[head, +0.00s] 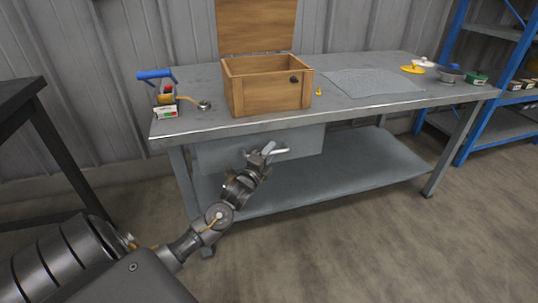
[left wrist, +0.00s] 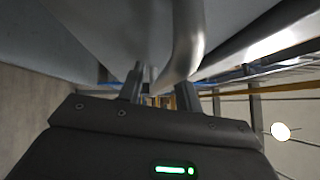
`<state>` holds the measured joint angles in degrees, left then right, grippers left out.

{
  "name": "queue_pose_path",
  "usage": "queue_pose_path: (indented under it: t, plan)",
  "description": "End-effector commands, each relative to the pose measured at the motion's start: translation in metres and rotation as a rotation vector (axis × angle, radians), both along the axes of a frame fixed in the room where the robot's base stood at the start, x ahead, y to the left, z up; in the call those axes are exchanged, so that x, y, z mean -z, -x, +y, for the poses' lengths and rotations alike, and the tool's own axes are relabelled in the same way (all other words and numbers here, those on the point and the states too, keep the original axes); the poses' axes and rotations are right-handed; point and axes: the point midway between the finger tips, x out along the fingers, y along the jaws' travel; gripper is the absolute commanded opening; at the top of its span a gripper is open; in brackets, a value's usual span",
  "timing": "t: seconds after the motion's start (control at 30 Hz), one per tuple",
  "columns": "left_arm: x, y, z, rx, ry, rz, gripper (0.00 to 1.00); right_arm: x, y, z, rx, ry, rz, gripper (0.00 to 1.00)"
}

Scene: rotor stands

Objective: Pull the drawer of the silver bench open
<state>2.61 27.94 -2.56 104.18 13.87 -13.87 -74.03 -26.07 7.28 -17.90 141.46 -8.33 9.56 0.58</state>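The silver bench (head: 350,103) is a grey metal table with a lower shelf. Its drawer (head: 222,151) hangs under the left part of the top; its front looks closed or nearly so. A bent silver bar handle (head: 281,153) sticks out from the drawer front. My left gripper (head: 266,150) is at the left end of this handle. In the left wrist view the handle (left wrist: 186,45) runs down between the two close-set fingers (left wrist: 160,88), which appear shut on it; the exact contact is partly hidden. My right gripper is in neither view.
On the bench stand an open wooden box (head: 265,90), a blue-handled tool (head: 158,75), a grey mat (head: 372,83) and small yellow, white and green items at the right. A dark table (head: 35,100) stands left, a blue rack (head: 470,90) right. The floor in front is clear.

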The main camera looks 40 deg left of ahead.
Motion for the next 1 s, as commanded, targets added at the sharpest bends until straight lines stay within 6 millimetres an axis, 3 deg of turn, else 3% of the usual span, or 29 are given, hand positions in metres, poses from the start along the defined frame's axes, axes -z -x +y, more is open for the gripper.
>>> queue_pose_path:
  t: [0.3,0.57,1.0]
  plan:
    - [-0.0001,-0.0024,0.0005,0.000,0.000,0.001,0.34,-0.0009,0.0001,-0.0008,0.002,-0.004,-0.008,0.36]
    - [-0.0002,-0.0021,0.0009,0.000,0.000,0.001,0.00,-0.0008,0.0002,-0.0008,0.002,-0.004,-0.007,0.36]
    - [-0.0010,0.0005,-0.0027,0.000,0.000,0.002,0.00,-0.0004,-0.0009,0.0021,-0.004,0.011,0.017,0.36]
